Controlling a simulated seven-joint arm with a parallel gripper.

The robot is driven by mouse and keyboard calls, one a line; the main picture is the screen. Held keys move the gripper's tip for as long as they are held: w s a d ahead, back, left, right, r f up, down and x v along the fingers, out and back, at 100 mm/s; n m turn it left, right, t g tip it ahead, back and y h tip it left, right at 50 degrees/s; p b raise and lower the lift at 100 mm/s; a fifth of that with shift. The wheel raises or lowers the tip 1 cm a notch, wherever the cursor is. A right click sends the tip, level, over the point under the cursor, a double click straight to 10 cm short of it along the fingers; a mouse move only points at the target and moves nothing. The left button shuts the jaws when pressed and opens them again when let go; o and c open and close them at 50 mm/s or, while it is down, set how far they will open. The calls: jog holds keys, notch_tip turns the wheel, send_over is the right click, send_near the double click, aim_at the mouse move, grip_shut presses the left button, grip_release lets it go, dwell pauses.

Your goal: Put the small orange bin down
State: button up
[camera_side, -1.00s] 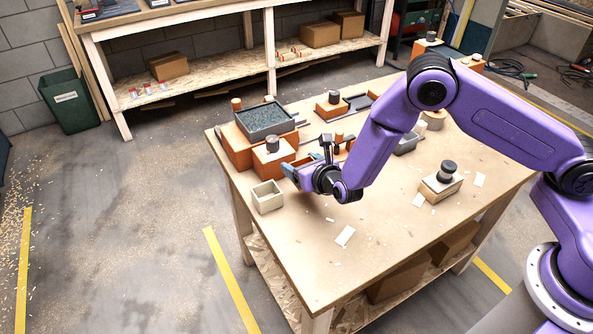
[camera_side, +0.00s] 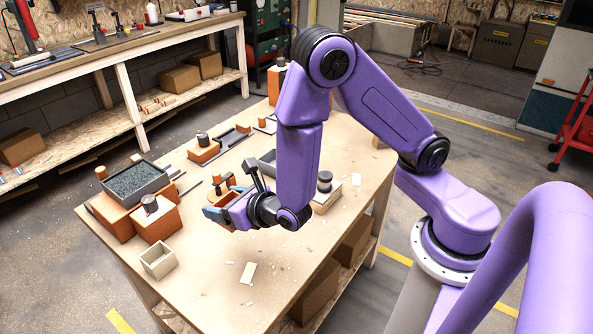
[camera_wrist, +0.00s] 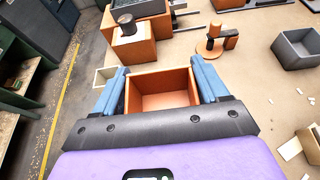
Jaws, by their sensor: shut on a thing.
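The small orange bin (camera_wrist: 160,98) is open-topped and empty in the wrist view. My gripper (camera_wrist: 159,64) is shut on it, with a blue finger against each side. In the side view the bin (camera_side: 227,198) shows only partly between the blue fingers of my gripper (camera_side: 226,204), low over the wooden table (camera_side: 215,275). It looks about level. I cannot tell whether its underside touches the table.
A cream bin (camera_side: 158,261) and an orange block with a dark knob (camera_side: 154,217) stand to the left. A grey gravel tray (camera_side: 133,181) is behind them. A grey bin (camera_wrist: 298,48) is to the right. The table front is mostly clear.

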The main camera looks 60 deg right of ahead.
jog(key=d+m+g+h, duration=0.4)
jog(key=d+m+h, duration=0.5)
jog(key=d, duration=1.6)
jog(key=s+d+m+g+h, duration=0.2)
jog(key=s+d+m+g, duration=0.4)
jog(key=d, duration=0.4)
jog(key=s+d+m+g+h, duration=0.2)
jog(key=s+d+m+g, duration=0.15)
jog(key=s+d, duration=0.55)
jog(key=shift+n, duration=0.25)
jog(key=w+d+f, duration=0.5)
jog(key=w+d, duration=0.1)
jog(key=w, duration=0.1)
jog(key=w+d+f, duration=0.3)
jog(key=shift+w+d+f, duration=0.15)
jog(key=shift+d+f, duration=0.15)
jog(key=shift+d, duration=0.05)
jog(key=shift+w+d+f, duration=0.2)
jog(key=shift+d+f, duration=0.05)
jog(key=shift+f, duration=0.1)
jog(key=shift+w+d+f+h, duration=0.15)
jog(key=shift+f+h, duration=0.15)
jog(key=shift+f, duration=1.4)
jog(key=shift+f, duration=0.15)
